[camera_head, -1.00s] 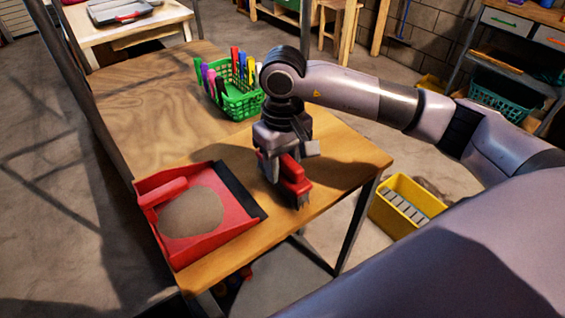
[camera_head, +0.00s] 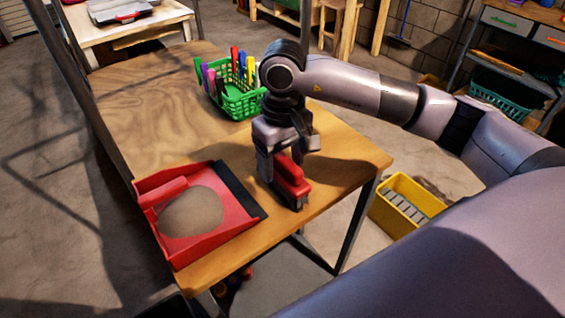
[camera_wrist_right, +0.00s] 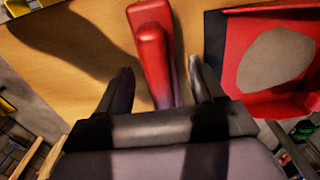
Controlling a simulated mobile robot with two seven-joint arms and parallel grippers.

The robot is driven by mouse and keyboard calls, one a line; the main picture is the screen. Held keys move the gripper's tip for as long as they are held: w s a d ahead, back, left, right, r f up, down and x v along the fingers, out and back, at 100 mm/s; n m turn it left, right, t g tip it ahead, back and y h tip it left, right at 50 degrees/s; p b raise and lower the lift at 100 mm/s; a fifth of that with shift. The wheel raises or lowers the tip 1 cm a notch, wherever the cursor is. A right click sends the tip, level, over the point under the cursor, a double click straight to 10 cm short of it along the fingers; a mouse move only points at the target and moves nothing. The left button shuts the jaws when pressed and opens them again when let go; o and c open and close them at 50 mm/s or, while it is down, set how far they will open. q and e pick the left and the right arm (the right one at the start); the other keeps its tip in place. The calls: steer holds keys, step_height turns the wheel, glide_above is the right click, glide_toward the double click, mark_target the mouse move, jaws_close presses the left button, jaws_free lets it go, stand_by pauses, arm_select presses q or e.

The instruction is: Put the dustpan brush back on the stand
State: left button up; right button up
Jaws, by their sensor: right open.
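The dustpan brush (camera_head: 291,184), red with dark bristles underneath, is at the front right of the wooden table, right of the dustpan. It appears to rest bristles down on the tabletop. My right gripper (camera_head: 285,158) is directly above it, pointing down and open. In the right wrist view the brush's red handle (camera_wrist_right: 153,55) lies between the two spread fingers (camera_wrist_right: 162,88), with gaps visible beside it. The red dustpan (camera_head: 222,240) holds a brown pile. I cannot pick out a stand. My left gripper is not in view.
A green basket (camera_head: 243,104) with colourful items stands farther back on the table (camera_head: 140,95). A yellow bin (camera_head: 404,207) is on the floor to the right. The table's front right edge is close to the brush.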

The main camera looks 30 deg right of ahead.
step_height(320, 180, up, 11)
steer(key=shift+f+b, duration=0.1)
steer(key=shift+b, duration=0.2)
stand_by(0.5)
